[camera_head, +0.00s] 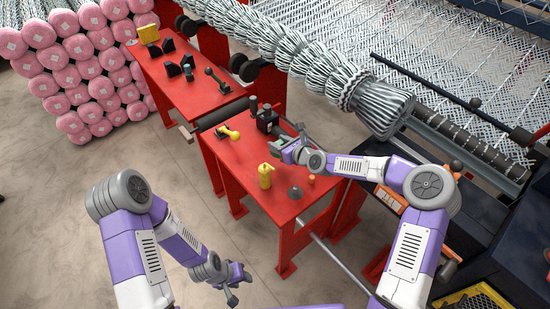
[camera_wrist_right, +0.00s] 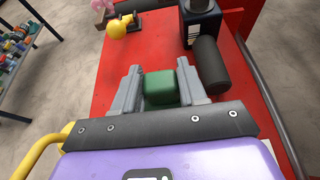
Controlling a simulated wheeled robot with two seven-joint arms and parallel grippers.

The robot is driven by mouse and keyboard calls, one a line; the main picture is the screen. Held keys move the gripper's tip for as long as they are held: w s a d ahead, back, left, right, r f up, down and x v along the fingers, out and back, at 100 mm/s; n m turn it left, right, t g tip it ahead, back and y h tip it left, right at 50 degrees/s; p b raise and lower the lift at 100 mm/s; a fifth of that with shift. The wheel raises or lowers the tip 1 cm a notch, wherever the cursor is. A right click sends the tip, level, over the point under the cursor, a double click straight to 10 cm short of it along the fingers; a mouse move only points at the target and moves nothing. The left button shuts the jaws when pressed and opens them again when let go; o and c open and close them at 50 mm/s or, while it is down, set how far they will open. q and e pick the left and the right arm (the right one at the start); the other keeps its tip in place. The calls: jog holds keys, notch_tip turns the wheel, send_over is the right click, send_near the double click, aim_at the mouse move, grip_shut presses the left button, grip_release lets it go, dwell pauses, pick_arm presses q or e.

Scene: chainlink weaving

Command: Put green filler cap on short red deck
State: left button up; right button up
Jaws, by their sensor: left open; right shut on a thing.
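The green filler cap (camera_wrist_right: 160,88) is a small green block between the fingers of my right gripper (camera_wrist_right: 158,74) in the right wrist view. My right gripper is shut on it. In the head view my right gripper (camera_head: 280,147) is over the nearer red deck (camera_head: 240,163), just in front of a black box. Whether the cap touches the deck I cannot tell. The red deck top (camera_wrist_right: 120,85) spreads below the gripper in the wrist view. My left gripper (camera_head: 236,287) is open and empty, low over the floor in front of the deck.
A dark cylinder (camera_wrist_right: 210,62) lies close right of the gripper. The deck's left front area is clear. Another red deck (camera_head: 185,92) stands behind.

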aim_at(279, 163)
notch_tip(279, 163, down, 7)
jog(key=shift+r+b, duration=0.1)
jog(key=shift+b, duration=0.9)
jog(key=shift+f, duration=0.25)
jog(key=o, duration=1)
jog(key=shift+r, duration=0.1)
jog(key=shift+s+r, duration=0.1)
jog(key=shift+r, duration=0.1)
jog(key=p+v, duration=0.3)
jog(key=v, duration=0.9)
jog(key=shift+f, duration=0.2)
